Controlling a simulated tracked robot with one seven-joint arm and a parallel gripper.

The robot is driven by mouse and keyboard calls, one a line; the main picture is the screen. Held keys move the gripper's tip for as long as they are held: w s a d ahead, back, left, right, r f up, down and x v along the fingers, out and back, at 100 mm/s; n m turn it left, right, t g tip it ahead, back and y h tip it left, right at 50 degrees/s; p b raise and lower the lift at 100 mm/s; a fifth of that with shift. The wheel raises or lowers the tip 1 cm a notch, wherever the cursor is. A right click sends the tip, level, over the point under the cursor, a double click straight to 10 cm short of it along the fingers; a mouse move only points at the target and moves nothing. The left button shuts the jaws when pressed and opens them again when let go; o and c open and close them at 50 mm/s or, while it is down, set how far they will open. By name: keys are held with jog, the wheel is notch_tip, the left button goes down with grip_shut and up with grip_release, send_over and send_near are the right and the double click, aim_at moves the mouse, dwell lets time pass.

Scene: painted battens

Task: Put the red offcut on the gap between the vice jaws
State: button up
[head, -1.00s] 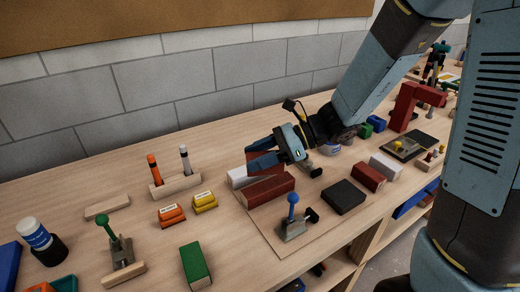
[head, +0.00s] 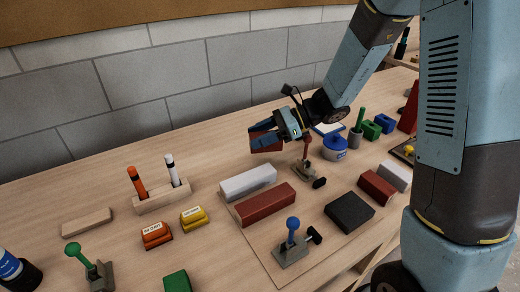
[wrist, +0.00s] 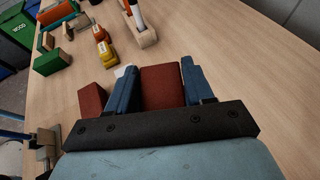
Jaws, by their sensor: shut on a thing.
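My gripper (head: 264,138) is shut on the red offcut (head: 264,126), a dark red block. It holds the offcut in the air, beyond a long white block and a long dark red block. In the wrist view the offcut (wrist: 162,88) sits between the two blue fingers. In the head view the near finger hides part of it. The white block (head: 248,182) and the long red block (head: 265,204) lie parallel on a thin board, with a narrow gap between them. I cannot tell for certain whether these are the vice jaws.
A blue-knobbed clamp (head: 291,248), a red-handled clamp (head: 307,168) and a black block (head: 349,212) stand near the long blocks. The table's back left is clear.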

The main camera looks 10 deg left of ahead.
jog(key=w+f, duration=0.6)
jog(key=shift+f, duration=0.3)
jog(key=shift+d+f, duration=0.1)
jog(key=shift+f, duration=1.3)
jog(key=shift+f, duration=0.1)
jog(key=o, duration=1.1)
jog(key=shift+c, duration=0.2)
